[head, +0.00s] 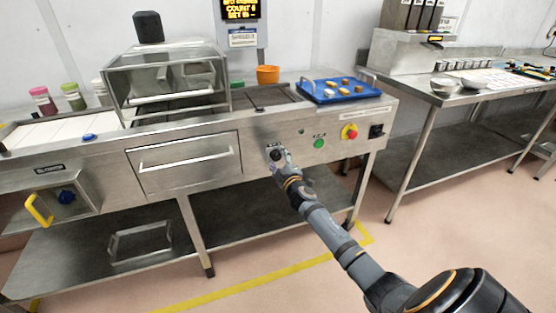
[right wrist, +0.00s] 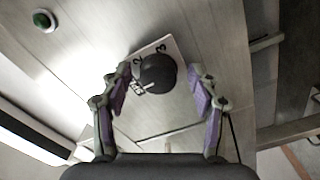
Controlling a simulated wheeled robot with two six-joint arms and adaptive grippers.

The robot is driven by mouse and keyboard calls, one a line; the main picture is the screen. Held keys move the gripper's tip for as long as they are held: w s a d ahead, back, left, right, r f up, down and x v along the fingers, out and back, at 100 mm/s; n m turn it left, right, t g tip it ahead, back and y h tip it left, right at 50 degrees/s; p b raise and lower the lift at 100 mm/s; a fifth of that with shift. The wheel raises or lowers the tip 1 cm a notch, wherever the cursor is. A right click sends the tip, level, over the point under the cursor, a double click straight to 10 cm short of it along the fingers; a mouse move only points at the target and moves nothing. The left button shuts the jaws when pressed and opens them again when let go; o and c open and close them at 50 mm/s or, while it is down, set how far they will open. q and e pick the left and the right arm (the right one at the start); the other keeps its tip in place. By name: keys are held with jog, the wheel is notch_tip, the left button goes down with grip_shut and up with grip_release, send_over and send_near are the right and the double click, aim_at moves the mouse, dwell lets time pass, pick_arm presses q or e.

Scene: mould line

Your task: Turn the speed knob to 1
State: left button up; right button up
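The speed knob (right wrist: 157,73) is a round black knob on a pale plate (right wrist: 178,47) with dark numerals, a 2 and a 3 among them. A short pale mark on the knob points toward the lower left in the right wrist view. In the head view the knob (head: 275,154) is a dark spot on the steel front panel, partly behind my right gripper (head: 279,160). In the right wrist view my right gripper (right wrist: 160,95) is open, its purple-padded fingers at either side of the knob with gaps showing. My left gripper is out of view.
A green button (head: 319,143) and a red knob on yellow (head: 349,132) sit right of the speed knob. A drawer handle (head: 186,158) sticks out to the left. A blue tray (head: 340,91) and an orange cup (head: 267,75) stand on top.

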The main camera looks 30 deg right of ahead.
jog(key=shift+s, duration=0.1)
jog(key=v, duration=1.1)
jog(key=shift+s+a, duration=0.2)
jog(key=shift+s, duration=0.2)
